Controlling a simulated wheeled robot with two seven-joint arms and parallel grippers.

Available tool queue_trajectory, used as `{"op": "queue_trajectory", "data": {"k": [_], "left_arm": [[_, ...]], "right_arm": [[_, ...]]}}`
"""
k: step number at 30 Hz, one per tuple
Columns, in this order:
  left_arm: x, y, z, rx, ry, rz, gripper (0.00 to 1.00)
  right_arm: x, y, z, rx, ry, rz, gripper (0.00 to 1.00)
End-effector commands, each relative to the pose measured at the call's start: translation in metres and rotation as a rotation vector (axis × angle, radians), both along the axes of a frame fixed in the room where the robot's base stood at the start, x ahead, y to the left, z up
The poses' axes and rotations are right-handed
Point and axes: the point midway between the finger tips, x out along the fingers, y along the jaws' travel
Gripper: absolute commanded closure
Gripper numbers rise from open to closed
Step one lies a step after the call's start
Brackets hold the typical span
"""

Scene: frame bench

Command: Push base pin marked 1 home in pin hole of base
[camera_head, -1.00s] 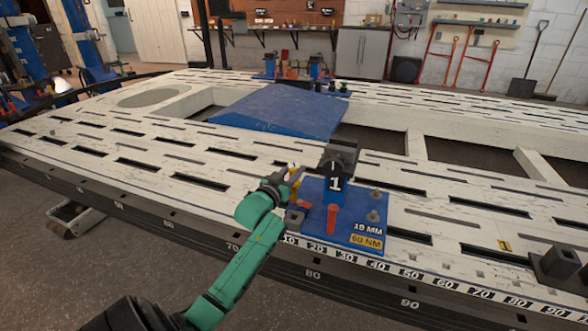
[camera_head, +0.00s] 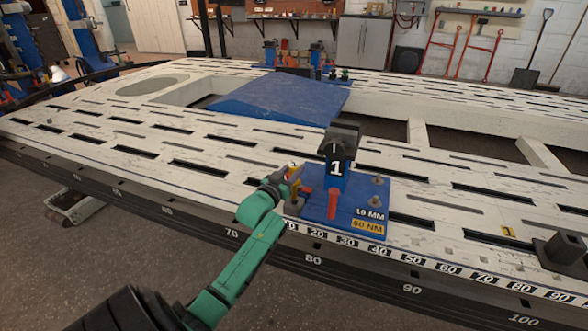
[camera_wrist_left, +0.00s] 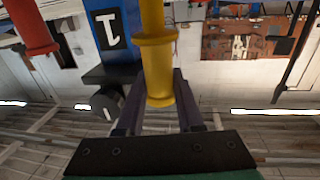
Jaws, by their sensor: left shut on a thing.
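The blue base (camera_head: 362,221) lies flat on the white slotted bench, with an upright post marked 1 (camera_head: 336,165) under a dark head. My left gripper (camera_head: 291,182) is at the base's left edge, shut on a yellow pin (camera_head: 295,190). In the left wrist view the yellow pin (camera_wrist_left: 158,55), with its collar, stands between the dark fingers (camera_wrist_left: 158,110). The pin's far end runs out of that view, and its pin hole is hidden, so I cannot tell how deep it sits. My right gripper is not in view.
A red pin (camera_head: 332,204) stands upright in the base's front, close right of my gripper. Two metal studs rise at the base's right side. A dark block (camera_head: 562,255) stands at the bench's right edge. A blue ramp (camera_head: 280,98) lies behind.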

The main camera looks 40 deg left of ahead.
Motion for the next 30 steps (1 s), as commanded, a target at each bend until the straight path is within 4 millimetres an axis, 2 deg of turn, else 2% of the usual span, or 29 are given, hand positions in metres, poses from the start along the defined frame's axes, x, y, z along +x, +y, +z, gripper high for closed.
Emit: {"op": "queue_trajectory", "data": {"k": [30], "left_arm": [[-0.0001,-0.0001,0.0017,0.0,-0.002,0.0,1.0]], "right_arm": [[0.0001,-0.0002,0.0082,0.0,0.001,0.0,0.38]]}}
